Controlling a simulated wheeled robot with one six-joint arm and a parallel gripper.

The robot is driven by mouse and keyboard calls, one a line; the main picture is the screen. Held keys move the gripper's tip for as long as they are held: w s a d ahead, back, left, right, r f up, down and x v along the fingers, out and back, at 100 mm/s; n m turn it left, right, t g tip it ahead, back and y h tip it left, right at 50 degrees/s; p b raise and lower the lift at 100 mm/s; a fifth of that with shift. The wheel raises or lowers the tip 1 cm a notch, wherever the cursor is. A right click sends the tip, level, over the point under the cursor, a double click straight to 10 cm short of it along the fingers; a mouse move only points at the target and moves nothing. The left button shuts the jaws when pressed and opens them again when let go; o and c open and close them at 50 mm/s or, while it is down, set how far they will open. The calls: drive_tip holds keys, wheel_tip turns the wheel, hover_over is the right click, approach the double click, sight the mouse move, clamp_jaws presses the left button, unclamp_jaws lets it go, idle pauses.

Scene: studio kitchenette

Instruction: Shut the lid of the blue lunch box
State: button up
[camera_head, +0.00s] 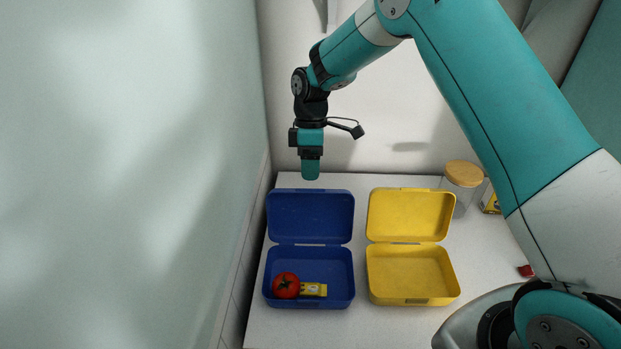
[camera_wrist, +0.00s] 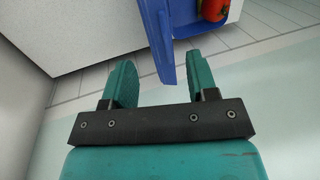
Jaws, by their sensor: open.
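The blue lunch box (camera_head: 350,276) stands open on the counter. Its lid (camera_head: 310,216) is tilted back on the far side. A tomato (camera_head: 286,286) and a small yellow packet (camera_head: 313,290) lie inside the base. My gripper (camera_head: 310,174) points down at the lid's far top edge in the head view. In the wrist view my gripper (camera_wrist: 158,66) is open, its two teal fingers apart, and the blue lid (camera_wrist: 160,45) shows edge-on in the gap between them. I cannot tell whether a finger touches it. The tomato also shows in the wrist view (camera_wrist: 213,9).
An open, empty yellow lunch box (camera_head: 411,300) stands close on the right. A glass jar with a wooden lid (camera_head: 462,174), a yellow box (camera_head: 490,200) and a small red item (camera_head: 526,271) are farther right. A wall runs along the left counter edge.

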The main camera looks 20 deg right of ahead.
sight(311, 191)
drive_tip(key=shift+p+x, duration=0.7)
drive_tip(key=shift+x, duration=1.7)
clamp_jaws()
